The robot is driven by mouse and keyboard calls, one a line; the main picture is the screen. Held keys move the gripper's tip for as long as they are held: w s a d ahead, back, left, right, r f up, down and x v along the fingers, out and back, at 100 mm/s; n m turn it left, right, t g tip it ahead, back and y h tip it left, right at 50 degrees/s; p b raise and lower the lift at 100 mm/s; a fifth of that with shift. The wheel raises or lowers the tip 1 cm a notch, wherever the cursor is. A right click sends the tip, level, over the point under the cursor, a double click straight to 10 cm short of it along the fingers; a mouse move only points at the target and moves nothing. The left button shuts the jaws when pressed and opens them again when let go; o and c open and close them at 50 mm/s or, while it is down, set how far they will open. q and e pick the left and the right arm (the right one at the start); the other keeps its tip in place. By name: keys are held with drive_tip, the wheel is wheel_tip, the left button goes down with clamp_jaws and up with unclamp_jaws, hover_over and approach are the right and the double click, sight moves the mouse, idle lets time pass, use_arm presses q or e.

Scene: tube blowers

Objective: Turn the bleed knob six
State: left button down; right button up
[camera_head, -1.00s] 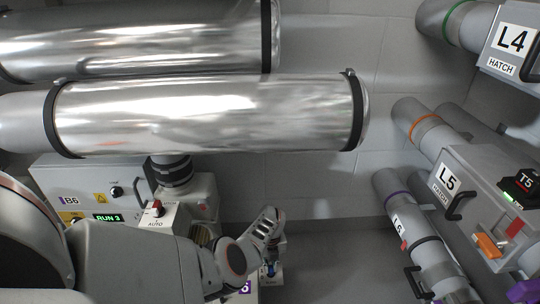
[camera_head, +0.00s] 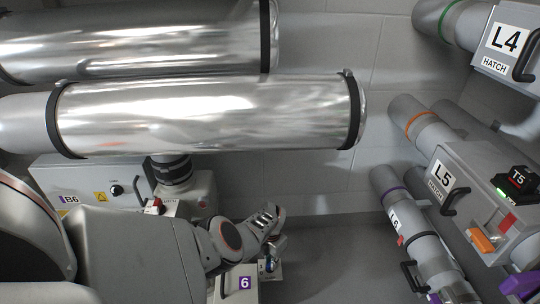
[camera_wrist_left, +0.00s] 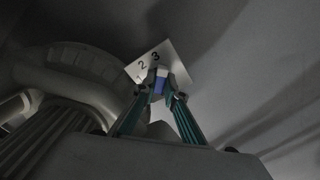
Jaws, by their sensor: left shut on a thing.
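The bleed knob six shows in the left wrist view as a small blue and white knob (camera_wrist_left: 160,84) in front of a pale dial plate (camera_wrist_left: 165,60) marked 1, 2 and 3. My left gripper (camera_wrist_left: 158,98) has its green-sided fingers shut on the knob from either side. In the head view my left gripper (camera_head: 270,264) points down beside a grey box with a purple "6" label (camera_head: 245,283). There the knob is mostly hidden by the gripper. My right gripper is in neither view.
Large shiny ducts (camera_head: 210,110) run above my left arm. A B6 control box (camera_head: 85,182) stands behind the arm at left. At right are the L5 hatch box (camera_head: 470,190) and the purple-ringed L6 pipe (camera_head: 395,200). The floor between is clear.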

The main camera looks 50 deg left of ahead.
use_arm(q)
drive_tip(key=shift+m, duration=2.2)
drive_tip(key=c, duration=2.1)
unclamp_jaws()
drive_tip(key=shift+d, duration=0.1)
drive_tip(key=shift+w+r, duration=0.1)
drive_tip(key=shift+r, duration=0.1)
drive_tip(key=shift+r, duration=5.85)
